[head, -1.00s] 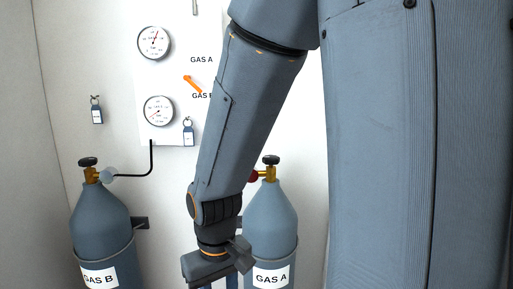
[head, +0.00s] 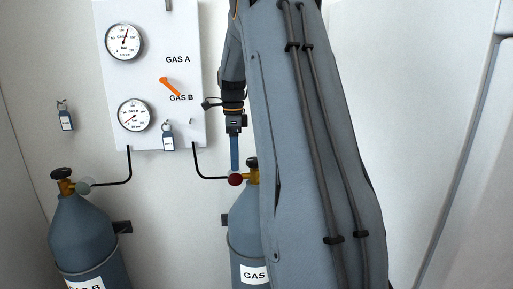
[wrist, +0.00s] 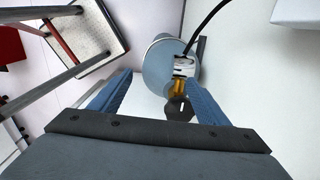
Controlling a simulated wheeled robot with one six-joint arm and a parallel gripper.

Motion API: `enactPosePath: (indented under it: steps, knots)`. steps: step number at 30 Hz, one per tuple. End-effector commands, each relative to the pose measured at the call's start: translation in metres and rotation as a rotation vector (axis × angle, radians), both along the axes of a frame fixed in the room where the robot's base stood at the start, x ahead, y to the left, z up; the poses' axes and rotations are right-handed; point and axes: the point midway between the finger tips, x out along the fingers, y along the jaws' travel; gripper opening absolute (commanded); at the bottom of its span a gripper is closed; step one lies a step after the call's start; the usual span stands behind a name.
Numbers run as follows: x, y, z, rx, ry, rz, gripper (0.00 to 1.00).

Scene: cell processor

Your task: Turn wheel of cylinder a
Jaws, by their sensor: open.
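Cylinder A (head: 245,220) is the grey-blue bottle at lower centre of the head view, its GAS A label partly hidden by my arm. Its black wheel (head: 252,162) shows only in part there, above the brass valve (head: 253,176). In the wrist view the cylinder (wrist: 155,68) lies beyond the fingers, with the dark wheel (wrist: 179,108) between them, close to the right finger. I cannot tell whether they touch. My gripper (wrist: 154,76) is open with nothing held. In the head view my gripper (head: 235,165) points down beside the valve, above the red regulator.
A red regulator (head: 235,180) and a black hose (head: 200,175) join the valve to the wall panel (head: 185,30). Cylinder B (head: 82,235) stands at left. An orange lever (head: 168,84) and gauges are on the panel. A framed stand (wrist: 88,40) is at upper left in the wrist view.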

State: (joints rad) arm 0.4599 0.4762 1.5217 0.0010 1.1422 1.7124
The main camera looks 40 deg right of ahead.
Motion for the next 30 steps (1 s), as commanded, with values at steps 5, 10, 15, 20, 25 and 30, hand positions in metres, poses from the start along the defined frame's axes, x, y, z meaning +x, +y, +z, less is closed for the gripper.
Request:
enactPosePath:
  steps: [5,10,15,20,25,30]
  knots:
    - [0.005,-0.065,0.038,0.0,0.001,-0.369,0.69]
    - [0.004,-0.088,0.049,0.0,0.003,-0.52,0.69]
    - [0.003,-0.09,0.037,0.001,0.006,-0.543,0.69]
    - [0.003,-0.09,0.013,0.001,0.006,-0.54,0.69]
    - [0.003,-0.09,-0.011,0.001,0.005,-0.539,0.69]
    - [0.004,-0.089,-0.024,0.0,0.003,-0.538,0.69]
